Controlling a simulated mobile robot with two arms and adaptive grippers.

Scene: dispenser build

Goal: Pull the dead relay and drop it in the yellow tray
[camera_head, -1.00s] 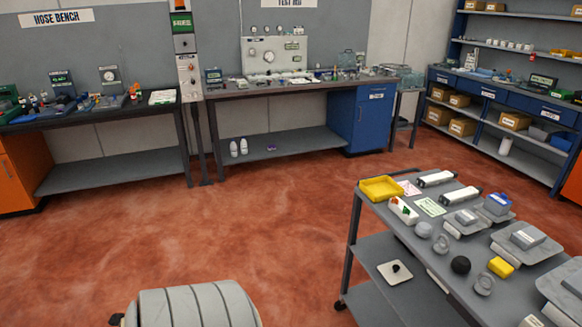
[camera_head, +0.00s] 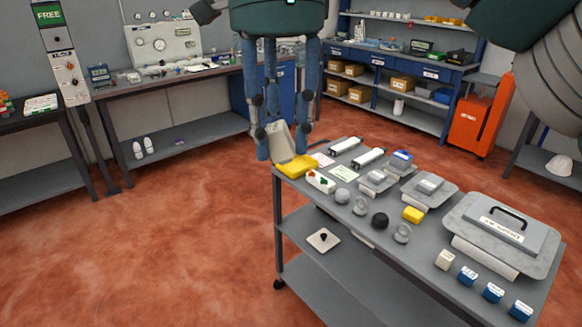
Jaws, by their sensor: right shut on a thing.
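My right gripper (camera_head: 277,140) hangs down from the top of the picture, its blue fingers around a pale beige boxy piece (camera_head: 280,136), which I take to be the relay. The gripper is shut on it, and the fingers hide part of it; no marking on it is readable. The yellow tray (camera_head: 297,168) sits at the far left corner of the grey cart top. The held piece is just above or at the tray's left back edge; I cannot tell if they touch. My left gripper is not in view.
A lidded grey case (camera_head: 500,222) stands at right. Red floor at left is clear.

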